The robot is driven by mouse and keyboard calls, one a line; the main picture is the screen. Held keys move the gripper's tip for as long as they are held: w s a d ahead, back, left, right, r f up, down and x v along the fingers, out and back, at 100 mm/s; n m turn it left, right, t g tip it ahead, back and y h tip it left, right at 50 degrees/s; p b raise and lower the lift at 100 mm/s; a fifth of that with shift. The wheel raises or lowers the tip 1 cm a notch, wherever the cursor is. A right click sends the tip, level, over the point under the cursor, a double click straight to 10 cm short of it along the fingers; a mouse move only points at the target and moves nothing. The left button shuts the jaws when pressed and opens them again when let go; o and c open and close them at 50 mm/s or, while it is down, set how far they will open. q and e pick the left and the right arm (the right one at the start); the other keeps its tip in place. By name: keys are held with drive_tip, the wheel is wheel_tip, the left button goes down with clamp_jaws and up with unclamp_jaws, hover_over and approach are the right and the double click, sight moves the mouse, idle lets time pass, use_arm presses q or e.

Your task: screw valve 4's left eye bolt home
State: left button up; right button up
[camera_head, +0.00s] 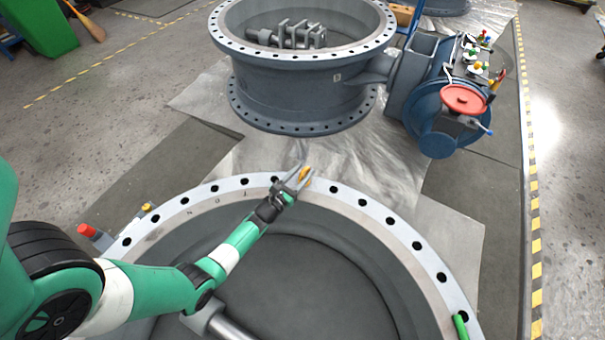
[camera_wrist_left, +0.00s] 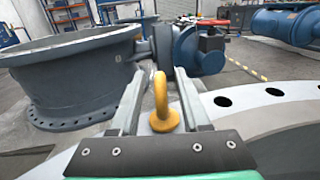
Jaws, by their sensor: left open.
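The near valve (camera_head: 342,200) is a large grey ring flange with bolt holes around its rim. A yellow eye bolt (camera_head: 304,173) stands at the far part of this rim. My left gripper (camera_head: 298,178) reaches over the flange to it, with its fingers either side of the eye bolt. In the left wrist view the eye bolt (camera_wrist_left: 162,103) is upright between the two open fingers (camera_wrist_left: 160,98), with a gap on each side. The bolt's shank is hidden, so I cannot tell how deep it sits. My right gripper is not in view.
A second blue-grey valve (camera_head: 300,85) stands behind, with a gearbox and red handwheel (camera_head: 463,99) to its right. A green object (camera_head: 461,327) is on the near rim at the lower right. Plastic sheeting (camera_head: 400,152) lies on the floor between the valves.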

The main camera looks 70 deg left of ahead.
use_arm(q)
clamp_jaws()
